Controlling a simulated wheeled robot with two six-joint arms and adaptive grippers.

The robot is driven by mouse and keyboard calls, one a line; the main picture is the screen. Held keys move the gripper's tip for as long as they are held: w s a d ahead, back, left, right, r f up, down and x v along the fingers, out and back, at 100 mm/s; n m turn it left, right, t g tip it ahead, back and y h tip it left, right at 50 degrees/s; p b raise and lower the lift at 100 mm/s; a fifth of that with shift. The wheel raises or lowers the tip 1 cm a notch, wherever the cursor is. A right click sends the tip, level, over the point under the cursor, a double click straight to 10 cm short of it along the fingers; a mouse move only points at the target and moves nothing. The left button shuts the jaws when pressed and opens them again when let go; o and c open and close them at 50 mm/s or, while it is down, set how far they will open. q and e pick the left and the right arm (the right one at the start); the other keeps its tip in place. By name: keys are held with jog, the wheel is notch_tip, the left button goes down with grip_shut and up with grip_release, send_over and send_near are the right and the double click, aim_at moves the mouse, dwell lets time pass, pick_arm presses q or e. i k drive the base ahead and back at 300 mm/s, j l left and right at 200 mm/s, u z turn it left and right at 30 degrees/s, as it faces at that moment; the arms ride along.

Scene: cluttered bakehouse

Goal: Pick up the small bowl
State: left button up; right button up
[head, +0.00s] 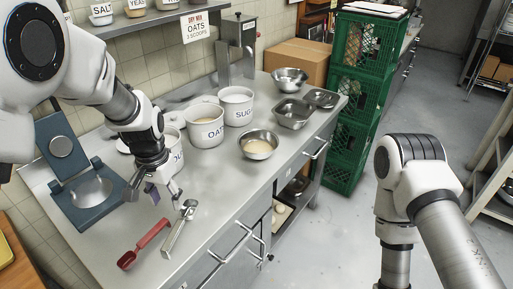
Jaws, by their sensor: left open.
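A round steel bowl (259,145) with pale contents stands on the steel counter, near its front edge and right of the white tubs. A second round steel bowl (290,79) stands farther back near the cardboard box. I cannot tell for sure which of them is the small bowl. My left gripper (156,192) is open and points down over the counter, left of and apart from both bowls. It is in front of a white tub that it partly hides. My right arm shows at the right, but its gripper is out of the picture.
White tubs marked OATS (205,132) and SUGAR (236,112) stand between my left gripper and the bowls. A red scoop (143,244) and a metal tool (180,226) lie nearby. A blue-grey hinged press (62,160) is left. Rectangular steel pans (293,114) and green crates (353,105) are right.

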aim_at(256, 143)
jog(key=i+l, duration=0.85)
